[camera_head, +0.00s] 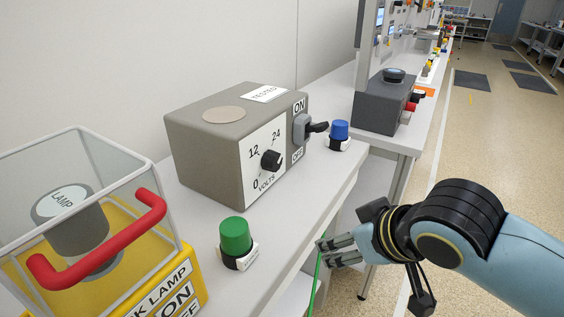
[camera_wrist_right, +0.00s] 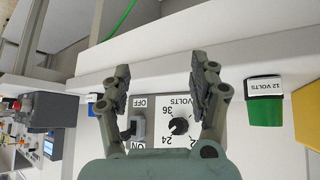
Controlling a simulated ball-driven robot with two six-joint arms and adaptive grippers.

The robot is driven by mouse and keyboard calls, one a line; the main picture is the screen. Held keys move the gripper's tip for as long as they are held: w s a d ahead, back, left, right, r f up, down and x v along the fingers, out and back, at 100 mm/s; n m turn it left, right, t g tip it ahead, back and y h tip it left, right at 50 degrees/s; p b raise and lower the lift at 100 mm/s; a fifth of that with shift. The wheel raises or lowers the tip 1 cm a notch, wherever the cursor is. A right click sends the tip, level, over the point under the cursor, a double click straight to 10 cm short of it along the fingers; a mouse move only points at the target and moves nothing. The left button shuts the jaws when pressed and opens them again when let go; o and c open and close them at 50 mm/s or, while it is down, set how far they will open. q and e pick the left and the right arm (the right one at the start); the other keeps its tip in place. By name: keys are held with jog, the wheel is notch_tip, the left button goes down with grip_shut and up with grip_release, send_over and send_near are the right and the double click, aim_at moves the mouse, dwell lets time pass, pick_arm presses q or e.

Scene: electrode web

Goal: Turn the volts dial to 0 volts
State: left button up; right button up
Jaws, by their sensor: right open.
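The volts dial (camera_head: 271,160) is a black knob on the white front panel of a grey power box (camera_head: 215,140). The figures 0, 12 and 24 show around it in the head view. In the right wrist view the dial (camera_wrist_right: 180,126) shows with 24 and 36 beside it; I cannot tell exactly where it points. My right gripper (camera_head: 325,251) is open and empty, in front of the bench edge, apart from the dial and lower in the picture. In the right wrist view its fingers (camera_wrist_right: 162,78) frame the panel. My left gripper is not in view.
An ON/OFF switch (camera_head: 312,128) sits on the box's right side. A green plug (camera_head: 236,236) and a blue plug (camera_head: 340,130) stand on the bench. A lamp under a clear cover with a red handle (camera_head: 100,247) is at left. A green wire (camera_head: 317,285) hangs near the gripper.

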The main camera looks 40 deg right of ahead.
aim_at(278, 162)
jog(key=w+d+r+t+y, duration=0.5)
jog(key=w+r+t+y, duration=0.1)
jog(key=w+t+y, duration=0.3)
jog(key=shift+m+g+y, duration=0.3)
jog(key=x, duration=1)
jog(key=shift+w+a+f, duration=0.2)
jog(key=shift+a, duration=0.1)
jog(key=c, duration=1.1)
